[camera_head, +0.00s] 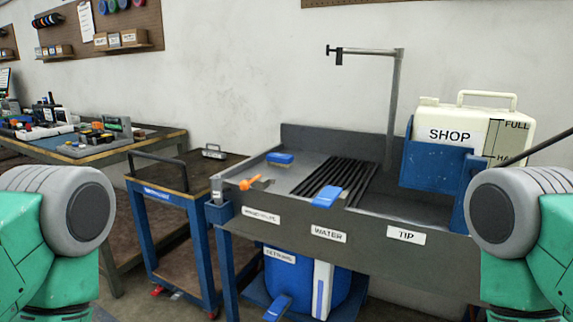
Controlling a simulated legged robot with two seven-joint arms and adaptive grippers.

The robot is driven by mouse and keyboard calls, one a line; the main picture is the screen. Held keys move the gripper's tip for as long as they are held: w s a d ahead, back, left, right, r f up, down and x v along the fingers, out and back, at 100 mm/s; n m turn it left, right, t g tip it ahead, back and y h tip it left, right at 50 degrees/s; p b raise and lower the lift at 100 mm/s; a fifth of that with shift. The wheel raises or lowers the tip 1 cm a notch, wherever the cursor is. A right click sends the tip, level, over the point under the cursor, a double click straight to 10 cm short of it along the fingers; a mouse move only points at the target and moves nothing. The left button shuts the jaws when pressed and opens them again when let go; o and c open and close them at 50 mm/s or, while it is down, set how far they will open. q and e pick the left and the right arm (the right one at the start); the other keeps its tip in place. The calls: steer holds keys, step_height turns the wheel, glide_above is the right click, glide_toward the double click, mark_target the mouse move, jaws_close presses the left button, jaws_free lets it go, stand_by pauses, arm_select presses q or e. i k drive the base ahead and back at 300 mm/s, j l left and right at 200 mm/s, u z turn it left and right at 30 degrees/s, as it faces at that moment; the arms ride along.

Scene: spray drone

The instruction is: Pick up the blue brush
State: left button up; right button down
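A small blue block-shaped item that looks like the blue brush (280,158) lies on the left part of the grey wash station (300,215), near its back edge. A second blue, flat item (327,196) lies at the front edge of the black slatted rack; I cannot tell exactly what it is. My green and grey arm parts show at the left and right edges. Neither gripper is in view.
An orange-handled item (256,182) lies at the station's front left. A black slatted rack (340,178) fills the middle. A cream SHOP container (465,130) stands in a blue holder at right. A blue-framed cart (185,180) stands left; a cluttered bench (90,153) is farther left.

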mark_target(277, 159)
steer(key=z, duration=1.7)
steer(key=j+z, duration=0.3)
steer(key=k+j+z, duration=0.15)
steer(key=j+z, duration=0.2)
steer(key=k+j+z, duration=0.15)
steer(key=j+z, duration=0.15)
steer(key=k+j+z, duration=0.15)
steer(key=j+z, duration=0.2)
